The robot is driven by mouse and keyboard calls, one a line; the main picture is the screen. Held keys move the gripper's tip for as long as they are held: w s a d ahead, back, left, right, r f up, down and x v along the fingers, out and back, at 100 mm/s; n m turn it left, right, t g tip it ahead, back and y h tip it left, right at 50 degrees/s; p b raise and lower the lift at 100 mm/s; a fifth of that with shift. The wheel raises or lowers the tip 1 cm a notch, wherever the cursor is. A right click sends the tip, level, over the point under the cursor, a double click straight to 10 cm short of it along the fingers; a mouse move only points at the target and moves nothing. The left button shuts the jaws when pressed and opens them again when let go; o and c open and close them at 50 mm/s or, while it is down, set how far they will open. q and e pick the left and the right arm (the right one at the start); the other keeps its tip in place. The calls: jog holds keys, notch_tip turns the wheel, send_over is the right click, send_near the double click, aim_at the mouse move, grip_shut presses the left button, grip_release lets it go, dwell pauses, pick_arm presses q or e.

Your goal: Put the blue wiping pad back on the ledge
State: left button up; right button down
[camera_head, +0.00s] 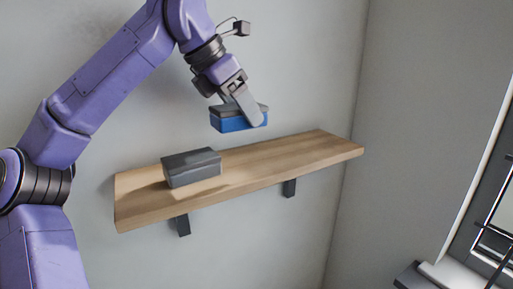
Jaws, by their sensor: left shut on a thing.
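The blue wiping pad (228,122) has a dark grey top and is held in my left gripper (247,108). The gripper is shut on it, with a finger across its near side. The pad appears above the wooden ledge (290,156), with wall showing between them in the picture. The ledge is a light wood board fixed to the wall on dark brackets. My right gripper is not in view.
A dark grey box (192,167) sits on the left part of the ledge. The ledge's middle and right part are bare. A side wall (420,130) stands close to its right end. A dark-framed window (490,215) shows at lower right.

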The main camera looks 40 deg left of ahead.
aim_at(231, 105)
pick_arm(q)
jog(key=x, duration=0.4)
jog(key=a+x, duration=0.1)
jog(key=x, duration=0.1)
jog(key=shift+w+b, duration=0.35)
notch_tip(231, 105, down, 3)
jog(key=shift+w+d+b, duration=0.1)
jog(key=shift+w+b, duration=0.05)
jog(key=shift+b, duration=0.35)
jog(key=shift+f, duration=0.35)
jog(key=o, duration=1)
jog(key=shift+r, duration=0.1)
jog(key=shift+r, duration=0.3)
jog(key=p+v, duration=0.2)
jog(key=v, duration=0.9)
jog(key=shift+r+p, duration=0.3)
jog(key=shift+p, duration=0.1)
